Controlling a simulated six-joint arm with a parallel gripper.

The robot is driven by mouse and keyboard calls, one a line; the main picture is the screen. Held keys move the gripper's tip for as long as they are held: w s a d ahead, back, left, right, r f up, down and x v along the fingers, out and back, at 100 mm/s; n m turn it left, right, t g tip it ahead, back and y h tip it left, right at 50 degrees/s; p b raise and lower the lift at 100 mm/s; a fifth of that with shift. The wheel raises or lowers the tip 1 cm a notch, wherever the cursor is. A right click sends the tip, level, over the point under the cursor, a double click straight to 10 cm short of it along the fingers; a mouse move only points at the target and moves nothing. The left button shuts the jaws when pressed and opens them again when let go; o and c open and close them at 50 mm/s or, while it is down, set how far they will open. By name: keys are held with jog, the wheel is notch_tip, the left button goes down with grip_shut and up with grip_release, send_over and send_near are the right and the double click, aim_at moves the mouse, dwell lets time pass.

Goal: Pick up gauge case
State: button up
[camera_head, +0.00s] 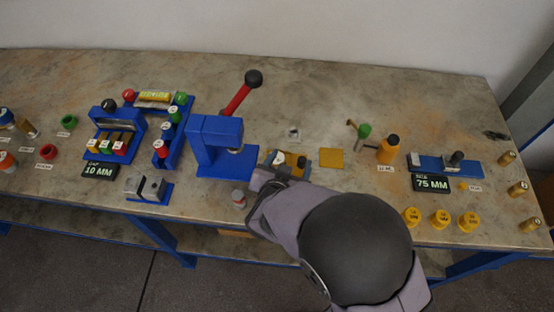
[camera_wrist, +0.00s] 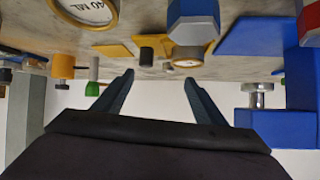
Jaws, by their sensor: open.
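No object is clearly marked as the gauge case. Another round yellow-rimmed face (camera_wrist: 187,62) lies beside a blue faceted piece (camera_wrist: 193,22). My gripper (camera_wrist: 158,78) is open, with nothing seen between its two fingers. In the head view, my gripper (camera_head: 262,182) is low over the bench's front part, just in front of a yellow and dark assembly (camera_head: 290,160). My arm hides part of that area.
A blue press (camera_head: 215,145) with a red lever stands left of my gripper. A yellow plate (camera_head: 331,157), an orange bottle (camera_head: 388,151) and a blue fixture (camera_head: 430,163) are to the right. Several yellow cups (camera_head: 441,218) line the front right. The bench's back strip is clear.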

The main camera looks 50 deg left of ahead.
aim_at(274, 163)
jog(key=shift+n+t, duration=0.4)
jog(key=shift+t, duration=0.4)
jog(key=s, duration=0.7)
jog(key=shift+s+a+f, duration=0.1)
jog(key=shift+a+f, duration=0.3)
jog(key=shift+p+x, duration=1)
jog(key=shift+x, duration=2.7)
jog(key=shift+a, duration=0.1)
jog(key=shift+s, duration=0.1)
jog(key=shift+y, duration=0.3)
jog(key=c, duration=1.4)
jog(key=shift+r, duration=0.15)
jog(key=shift+r+b, duration=0.6)
jog(key=shift+r, duration=4.35)
